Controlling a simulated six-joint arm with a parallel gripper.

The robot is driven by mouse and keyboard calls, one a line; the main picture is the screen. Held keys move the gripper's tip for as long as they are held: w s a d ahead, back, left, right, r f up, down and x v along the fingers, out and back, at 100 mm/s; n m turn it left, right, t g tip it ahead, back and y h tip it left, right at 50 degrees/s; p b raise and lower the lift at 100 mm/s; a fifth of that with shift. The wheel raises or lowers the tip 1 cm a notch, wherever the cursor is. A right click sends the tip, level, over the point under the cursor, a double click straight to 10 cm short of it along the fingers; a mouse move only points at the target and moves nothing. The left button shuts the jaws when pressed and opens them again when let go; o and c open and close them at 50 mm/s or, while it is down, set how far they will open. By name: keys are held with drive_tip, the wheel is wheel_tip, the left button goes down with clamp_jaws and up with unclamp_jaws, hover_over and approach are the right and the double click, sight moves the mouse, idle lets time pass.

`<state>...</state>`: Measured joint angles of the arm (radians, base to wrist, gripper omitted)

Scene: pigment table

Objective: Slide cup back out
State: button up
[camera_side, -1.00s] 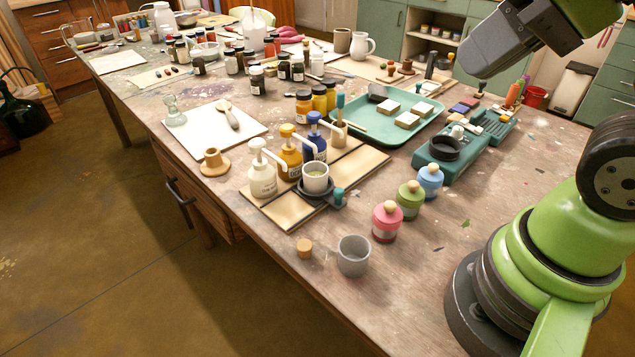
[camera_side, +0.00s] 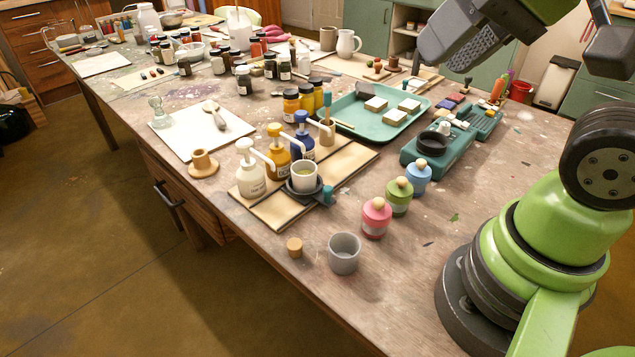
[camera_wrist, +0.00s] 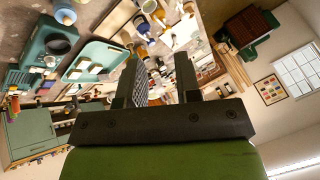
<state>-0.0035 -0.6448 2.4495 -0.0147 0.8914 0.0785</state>
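The cup (camera_side: 304,177) is a small pale cup with yellowish-green contents. In the side view it stands upright in a dark round holder (camera_side: 303,192) with a teal knob (camera_side: 327,194), on a wooden board (camera_side: 265,212). A white pump bottle (camera_side: 250,178), a yellow one (camera_side: 277,155) and a blue one (camera_side: 302,140) stand behind it, spouts pointing toward the cup. My gripper (camera_side: 535,45) is high at the upper right, well away from the cup. The wrist view shows its two fingers apart with nothing between them (camera_wrist: 161,75).
A grey empty cup (camera_side: 344,254) and a cork (camera_side: 295,247) stand near the front edge. Pink (camera_side: 376,219), green (camera_side: 399,197) and blue (camera_side: 418,178) jars stand to the right. A teal tray (camera_side: 350,108) and a teal scale-like device (camera_side: 437,152) lie behind.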

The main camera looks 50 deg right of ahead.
drive_tip(key=w+f+m+g, duration=0.3)
drive_tip(key=w+f+m, duration=0.15)
drive_tip(key=w, duration=0.45)
drive_tip(key=m+g+h, duration=0.2)
drive_tip(key=m+g, duration=0.2)
approach(328, 188)
wheel_tip(328, 188, down, 9)
drive_tip(key=shift+s+d+f, duration=0.1)
drive_tip(key=shift+s, duration=0.05)
drive_tip(key=shift+c, duration=0.4)
drive_tip(key=shift+d, duration=0.1)
clamp_jaws()
